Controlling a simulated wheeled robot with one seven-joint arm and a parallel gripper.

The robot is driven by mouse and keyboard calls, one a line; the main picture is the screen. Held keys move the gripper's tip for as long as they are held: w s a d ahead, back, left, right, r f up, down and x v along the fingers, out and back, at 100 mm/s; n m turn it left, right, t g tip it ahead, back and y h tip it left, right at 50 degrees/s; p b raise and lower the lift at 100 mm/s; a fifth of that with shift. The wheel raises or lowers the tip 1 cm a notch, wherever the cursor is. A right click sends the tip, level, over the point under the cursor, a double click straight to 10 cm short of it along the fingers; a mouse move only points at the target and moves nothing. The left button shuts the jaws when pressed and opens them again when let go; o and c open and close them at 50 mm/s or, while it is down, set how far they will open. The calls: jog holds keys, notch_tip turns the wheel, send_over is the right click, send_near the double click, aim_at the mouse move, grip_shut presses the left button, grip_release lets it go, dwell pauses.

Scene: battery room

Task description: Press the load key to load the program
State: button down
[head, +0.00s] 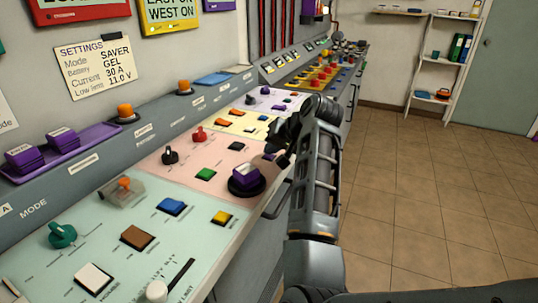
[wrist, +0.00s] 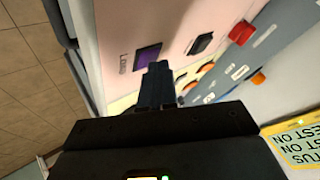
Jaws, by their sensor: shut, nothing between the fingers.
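The load key is a dark purple square key (wrist: 148,57) on the pink panel, with the printed word LOAD beside it in the wrist view. In the head view the key (head: 269,156) shows only partly, at the pink panel's right edge next to my gripper. My gripper (head: 284,157) is shut and empty, reaching over the front edge of the console. In the wrist view its fingertips (wrist: 158,67) appear just below the key and slightly to its right. I cannot tell whether they touch anything.
A round black dial with a purple top (head: 246,180) stands on the pink panel close to my gripper. A yellow panel (head: 240,122) lies beyond. The tiled floor (head: 430,190) at right is clear.

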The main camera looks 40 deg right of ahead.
aim_at(272, 157)
jog(key=shift+r+p, duration=0.85)
jog(key=shift+p, duration=0.1)
notch_tip(272, 157, up, 5)
jog(key=p, duration=0.5)
jog(key=shift+r, duration=0.1)
dwell(0.6)
